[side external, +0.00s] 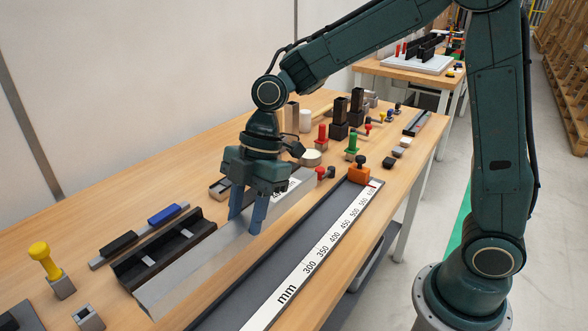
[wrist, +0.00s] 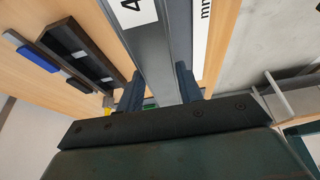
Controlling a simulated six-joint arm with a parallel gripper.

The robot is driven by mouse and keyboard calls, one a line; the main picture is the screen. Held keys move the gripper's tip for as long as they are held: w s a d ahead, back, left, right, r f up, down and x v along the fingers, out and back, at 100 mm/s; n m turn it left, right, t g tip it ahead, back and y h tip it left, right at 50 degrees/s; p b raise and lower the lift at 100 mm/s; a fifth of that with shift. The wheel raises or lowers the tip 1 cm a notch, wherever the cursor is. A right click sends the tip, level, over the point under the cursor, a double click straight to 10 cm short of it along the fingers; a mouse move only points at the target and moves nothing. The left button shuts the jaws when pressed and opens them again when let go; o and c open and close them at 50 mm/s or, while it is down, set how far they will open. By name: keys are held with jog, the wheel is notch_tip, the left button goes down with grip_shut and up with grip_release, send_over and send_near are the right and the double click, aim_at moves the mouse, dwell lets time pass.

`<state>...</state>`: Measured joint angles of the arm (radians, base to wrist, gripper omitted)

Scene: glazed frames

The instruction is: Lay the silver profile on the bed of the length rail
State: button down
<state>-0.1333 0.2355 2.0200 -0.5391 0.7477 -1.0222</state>
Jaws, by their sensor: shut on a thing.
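The silver profile (side external: 190,265) is a long grey bar, seen lengthwise just left of the length rail in the side view. My gripper (side external: 246,222) points down and is shut on it near the middle of its length. In the wrist view the profile (wrist: 158,80) passes between my two fingers (wrist: 159,92). The length rail has a dark grey bed (side external: 300,238) and a white mm scale (side external: 325,253). The profile runs roughly parallel to the bed and overlaps its left edge in the picture; I cannot tell its height above it.
An orange stop (side external: 359,174) with a black knob sits at the rail's far end. A black holder (side external: 160,248) and a bar with a blue part (side external: 168,214) lie left of the profile. Red and green-topped pieces (side external: 352,145) and black blocks stand behind.

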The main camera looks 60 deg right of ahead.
jog(key=shift+s+d+f, duration=0.15)
jog(key=shift+s+f, duration=1.35)
jog(key=shift+f, duration=0.1)
jog(key=shift+f, duration=0.15)
send_over(259, 282)
jog(key=d, duration=0.2)
jog(key=shift+f, duration=2.85)
jog(key=shift+f, duration=0.5)
jog(key=c, duration=0.9)
grip_release()
jog(key=shift+o, duration=0.2)
jog(key=shift+r, duration=0.15)
jog(key=v, duration=1.3)
jog(key=shift+d+r, duration=0.15)
jog(key=shift+r, duration=0.05)
jog(key=shift+r, duration=0.1)
